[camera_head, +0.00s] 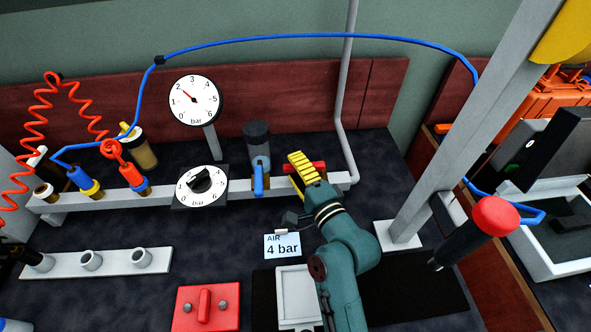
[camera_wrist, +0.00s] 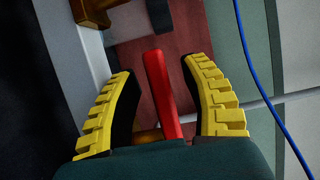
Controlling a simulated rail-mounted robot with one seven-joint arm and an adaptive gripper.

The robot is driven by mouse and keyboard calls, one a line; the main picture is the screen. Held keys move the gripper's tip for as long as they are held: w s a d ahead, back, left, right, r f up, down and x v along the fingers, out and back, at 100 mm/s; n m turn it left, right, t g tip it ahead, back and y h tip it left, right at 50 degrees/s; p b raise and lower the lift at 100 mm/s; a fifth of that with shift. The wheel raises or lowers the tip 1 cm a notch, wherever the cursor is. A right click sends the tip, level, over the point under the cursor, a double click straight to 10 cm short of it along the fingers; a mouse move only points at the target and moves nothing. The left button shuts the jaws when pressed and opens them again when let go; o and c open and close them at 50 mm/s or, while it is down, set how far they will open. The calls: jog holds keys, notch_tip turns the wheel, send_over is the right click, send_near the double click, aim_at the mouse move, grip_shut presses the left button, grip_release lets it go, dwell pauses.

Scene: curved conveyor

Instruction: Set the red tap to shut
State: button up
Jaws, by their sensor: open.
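The red tap's handle (camera_head: 319,167) lies roughly along the pale pipe rail at its right end in the head view. My gripper's yellow fingers (camera_head: 303,168) cover its middle there. In the wrist view, the red handle (camera_wrist: 160,90) stands between the two open fingers of my gripper (camera_wrist: 160,70), with a visible gap on each side. A brass part of the tap shows low beside the handle; the rest of the tap body is mostly hidden by my gripper.
A blue tap handle (camera_head: 258,180) points toward the camera just left of my gripper. A dial knob (camera_head: 200,184) and a pressure gauge (camera_head: 194,100) stand further left. A grey pipe (camera_head: 347,110) rises close on the right. An "AIR 4 bar" card (camera_head: 282,246) lies in front.

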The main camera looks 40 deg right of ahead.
jog(key=shift+w, duration=0.1)
grip_shut()
dwell(0.4)
